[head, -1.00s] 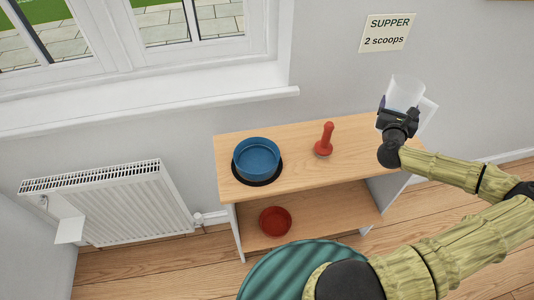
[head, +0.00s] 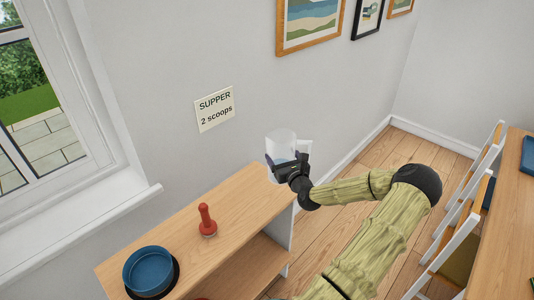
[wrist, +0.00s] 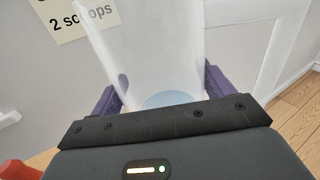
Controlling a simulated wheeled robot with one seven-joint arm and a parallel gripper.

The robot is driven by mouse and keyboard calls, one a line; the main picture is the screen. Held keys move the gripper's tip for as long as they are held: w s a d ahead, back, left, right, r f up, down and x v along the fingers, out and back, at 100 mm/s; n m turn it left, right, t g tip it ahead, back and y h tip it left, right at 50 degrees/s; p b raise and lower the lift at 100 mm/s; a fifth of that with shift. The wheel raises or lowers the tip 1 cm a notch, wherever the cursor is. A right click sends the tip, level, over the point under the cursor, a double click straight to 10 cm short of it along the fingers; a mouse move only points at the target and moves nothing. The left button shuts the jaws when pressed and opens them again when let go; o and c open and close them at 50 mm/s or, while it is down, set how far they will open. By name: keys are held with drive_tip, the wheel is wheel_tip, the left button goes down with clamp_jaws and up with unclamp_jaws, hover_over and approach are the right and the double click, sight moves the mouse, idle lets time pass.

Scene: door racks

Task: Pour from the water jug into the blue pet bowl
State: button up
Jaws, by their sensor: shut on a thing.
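The water jug (head: 281,144) is a clear, whitish container held above the right end of the wooden shelf unit, close to the wall. My gripper (head: 287,168) is shut on it. In the wrist view the jug (wrist: 150,55) stands between the purple fingers of my gripper (wrist: 160,95), with a bluish patch of water low inside. The jug looks about upright. The blue pet bowl (head: 148,268) sits on a dark round mat at the near left end of the shelf top, well apart from the jug. Its inside is partly visible.
A red upright-handled object (head: 207,222) stands on the shelf top (head: 232,199) between bowl and jug. A "SUPPER 2 scoops" note (head: 215,109) is on the wall behind. A table with chairs (head: 504,220) stands at the right. A windowsill (head: 80,220) juts out at the left.

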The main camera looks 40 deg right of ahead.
drive_tip(key=s+d+f+n+t+y+p, duration=0.1)
drive_tip(key=s+d+p, duration=0.3)
drive_tip(key=s, duration=0.4)
drive_tip(key=shift+s+f+n+y, duration=0.3)
drive_tip(key=shift+f+y, duration=0.3)
drive_tip(key=shift+y, duration=0.3)
drive_tip(key=shift+s, duration=0.2)
